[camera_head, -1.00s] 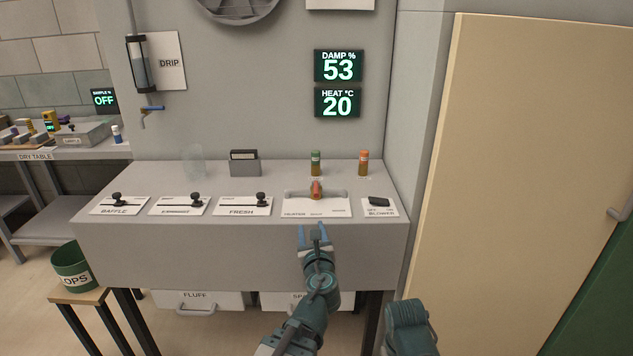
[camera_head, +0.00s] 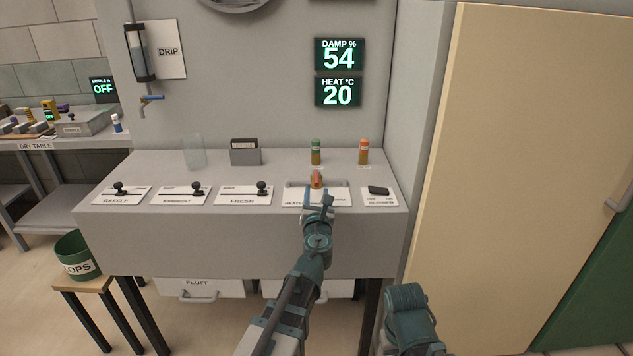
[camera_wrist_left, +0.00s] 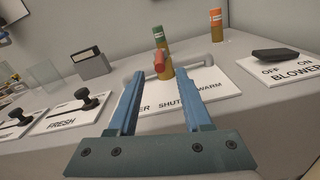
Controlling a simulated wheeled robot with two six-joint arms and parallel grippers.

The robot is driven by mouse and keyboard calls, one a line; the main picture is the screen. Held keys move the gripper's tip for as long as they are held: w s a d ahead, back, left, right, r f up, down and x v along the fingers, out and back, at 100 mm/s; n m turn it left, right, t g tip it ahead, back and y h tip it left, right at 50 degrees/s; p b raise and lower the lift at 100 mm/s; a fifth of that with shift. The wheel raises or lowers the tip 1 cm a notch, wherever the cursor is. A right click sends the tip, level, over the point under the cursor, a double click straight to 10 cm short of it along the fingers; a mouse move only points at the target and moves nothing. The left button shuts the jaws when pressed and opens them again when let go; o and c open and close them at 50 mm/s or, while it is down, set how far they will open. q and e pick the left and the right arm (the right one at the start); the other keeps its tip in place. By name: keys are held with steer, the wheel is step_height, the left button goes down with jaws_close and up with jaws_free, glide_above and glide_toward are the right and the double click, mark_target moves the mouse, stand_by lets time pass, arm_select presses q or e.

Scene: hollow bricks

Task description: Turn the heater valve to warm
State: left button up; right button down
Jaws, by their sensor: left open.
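The heater valve (camera_head: 316,178) has a red-orange handle on a grey pipe, above a white plate (camera_head: 345,197) on the counter. In the left wrist view the handle (camera_wrist_left: 159,62) points toward me, roughly above the middle word SHUT, with WARM to its right. My left gripper (camera_head: 318,196) is open and empty, in front of the valve and over the plate. In the left wrist view its fingers (camera_wrist_left: 161,82) point at the handle, which shows just beyond and between the tips. The gripper hides part of the plate's lettering. My right gripper is out of view; only part of that arm shows.
A blower switch (camera_head: 378,190) lies right of the plate, and the FRESH slider (camera_head: 262,188) lies left. A green-capped bottle (camera_head: 316,152) and an orange-capped bottle (camera_head: 363,152) stand behind the valve. The heat display (camera_head: 338,92) reads 20.

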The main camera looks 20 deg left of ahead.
mark_target(317, 179)
arm_select(q)
steer(key=x, duration=0.7)
steer(key=shift+w+a, duration=0.1)
jaws_close()
stand_by(1.1)
